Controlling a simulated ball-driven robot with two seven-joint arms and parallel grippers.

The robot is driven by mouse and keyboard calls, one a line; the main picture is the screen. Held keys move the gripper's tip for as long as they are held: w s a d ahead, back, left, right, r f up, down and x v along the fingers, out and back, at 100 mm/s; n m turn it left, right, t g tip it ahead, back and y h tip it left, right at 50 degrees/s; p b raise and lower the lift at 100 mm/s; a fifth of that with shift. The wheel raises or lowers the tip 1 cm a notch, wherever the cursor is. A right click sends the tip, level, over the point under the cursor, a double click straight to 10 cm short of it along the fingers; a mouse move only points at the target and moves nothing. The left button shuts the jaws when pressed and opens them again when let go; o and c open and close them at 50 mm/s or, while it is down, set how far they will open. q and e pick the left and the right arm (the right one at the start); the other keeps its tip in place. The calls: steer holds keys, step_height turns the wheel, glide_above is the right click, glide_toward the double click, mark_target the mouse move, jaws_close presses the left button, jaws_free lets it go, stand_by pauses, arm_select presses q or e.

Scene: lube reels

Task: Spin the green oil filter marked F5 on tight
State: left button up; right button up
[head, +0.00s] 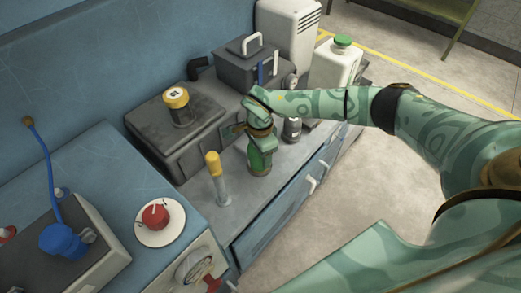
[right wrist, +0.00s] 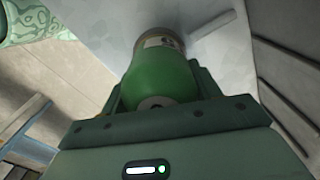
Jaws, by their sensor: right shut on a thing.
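The green oil filter (head: 260,158) is upright at the front part of the grey bench top, below my right gripper (head: 259,137). My right gripper is shut on it from above. In the right wrist view the green filter (right wrist: 165,75) sits between the two jaws, with a pale label and a brownish band at its far end. The F5 mark is not readable. I cannot tell whether its lower end touches the bench or a mount. My left gripper is not in view.
A yellow-topped grey post (head: 217,178) stands left of the filter. A dark engine block (head: 165,140) with a yellow-capped filter (head: 177,105) is behind. A dark bottle (head: 291,128) stands just right of my gripper. A red knob (head: 156,217) is at the front left.

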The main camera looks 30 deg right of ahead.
steer(key=shift+r+m+p, duration=0.15)
steer(key=shift+m+p, duration=0.2)
steer(key=shift+m, duration=0.85)
steer(key=m+p, duration=0.1)
steer(key=m, duration=0.2)
steer(key=shift+s+r, duration=0.1)
steer(key=shift+m+p, duration=0.55)
steer(key=shift+m, duration=0.15)
steer(key=shift+f+m, duration=0.25)
steer(key=shift+m, duration=0.25)
